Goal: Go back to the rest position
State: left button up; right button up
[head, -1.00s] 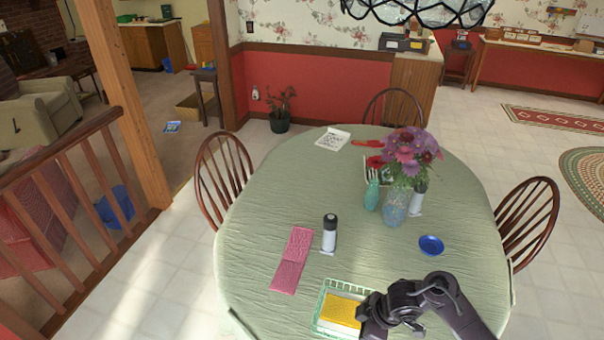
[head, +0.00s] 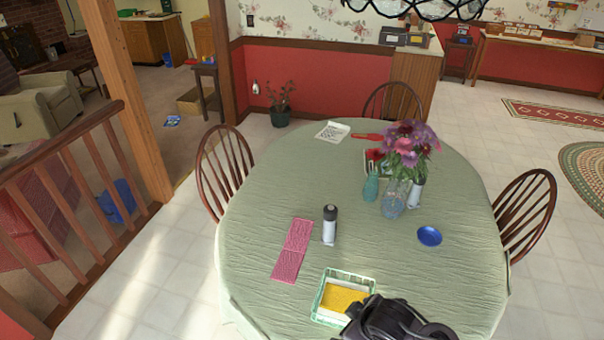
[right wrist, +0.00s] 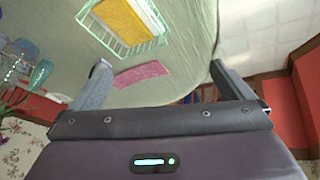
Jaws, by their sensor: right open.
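My right gripper (right wrist: 160,88) is open in the right wrist view, its two fingers wide apart with nothing between them held. In the head view my right arm shows at the bottom edge, just right of the green wire basket (head: 318,312). The basket holds a yellow sponge-like block (head: 342,298) and also shows at the top of the right wrist view (right wrist: 150,42). A pink cloth (head: 292,252) lies on the table left of the basket; in the right wrist view it appears beyond the open fingers. My left gripper is not in view.
A wooden railing (head: 70,190) is at the left.

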jog(key=s+d+r+m+g+h, duration=0.2)
jog(key=s+d+r+m, duration=0.65)
jog(key=s, duration=0.35)
notch_tip(320, 180, down, 40)
jog(key=s+r+n+g+b, duration=0.1)
jog(key=s+b, duration=0.1)
jog(key=b, duration=0.7)
jog(key=s+d+f+b, duration=0.1)
jog(key=s+f+b, duration=0.1)
jog(key=s+f, duration=0.7)
jog(key=s+d+f+g+b, duration=0.1)
jog(key=s+f+b, duration=0.2)
jog(key=s+f, duration=0.7)
notch_tip(320, 180, down, 4)
jog(key=shift+d, duration=0.4)
